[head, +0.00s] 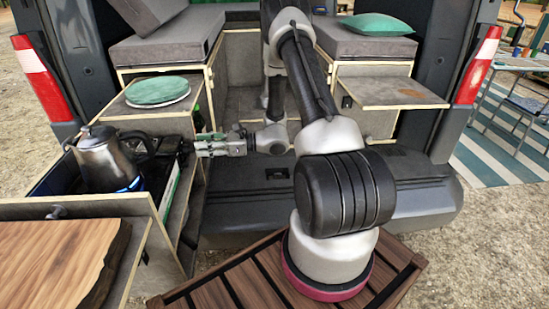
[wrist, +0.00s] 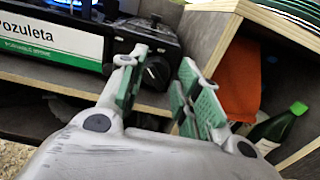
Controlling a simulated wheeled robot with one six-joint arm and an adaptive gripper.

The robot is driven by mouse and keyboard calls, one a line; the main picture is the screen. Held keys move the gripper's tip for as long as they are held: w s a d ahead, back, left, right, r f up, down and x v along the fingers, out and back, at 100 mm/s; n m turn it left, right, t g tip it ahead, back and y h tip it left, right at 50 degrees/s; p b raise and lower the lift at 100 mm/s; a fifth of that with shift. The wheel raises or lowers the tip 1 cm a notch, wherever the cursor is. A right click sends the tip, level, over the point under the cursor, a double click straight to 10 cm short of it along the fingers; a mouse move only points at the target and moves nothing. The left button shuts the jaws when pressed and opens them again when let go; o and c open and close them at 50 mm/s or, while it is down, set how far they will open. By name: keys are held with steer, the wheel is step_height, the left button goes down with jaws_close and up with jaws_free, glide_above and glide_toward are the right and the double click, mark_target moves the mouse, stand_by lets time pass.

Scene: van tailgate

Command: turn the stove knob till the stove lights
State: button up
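The stove (wrist: 150,38) is a dark portable unit with a white and green label reading "Pozuleta". Its round black knob (wrist: 157,73) shows in the wrist view between my fingertips and beyond them. My gripper (wrist: 160,80) is open and empty, its green-padded fingers apart; I cannot tell whether the left finger touches the knob. In the head view my gripper (head: 200,148) is at the right end of the stove, and the knob is hidden there. A steel pot (head: 105,160) stands on the stove, with a bright blue glow at its foot, like a flame.
The stove sits in a pulled-out drawer (head: 153,205) with wooden walls. A green round lid (head: 158,91) lies on the shelf behind it. A wooden board (head: 55,260) is at the front left. In the wrist view a green bottle (wrist: 278,128) and an orange item (wrist: 238,80) fill the right compartment.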

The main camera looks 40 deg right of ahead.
steer(key=v, duration=0.6)
steer(key=s+a+f+n+g+h, duration=0.1)
steer(key=s+n+g, duration=0.25)
steer(key=s, duration=0.25)
steer(key=s+f+n+g, duration=0.2)
steer(key=s+g, duration=0.2)
steer(key=s, duration=0.2)
steer(key=s+d+r+n+g+h, duration=0.5)
steer(key=s+r+n+h, duration=0.2)
steer(key=s+r+n, duration=0.2)
steer(key=shift+s+d+r+n+h, duration=0.15)
steer(key=shift+s+r+n+h, duration=0.25)
steer(key=shift+s, duration=0.7)
steer(key=shift+o, duration=0.4)
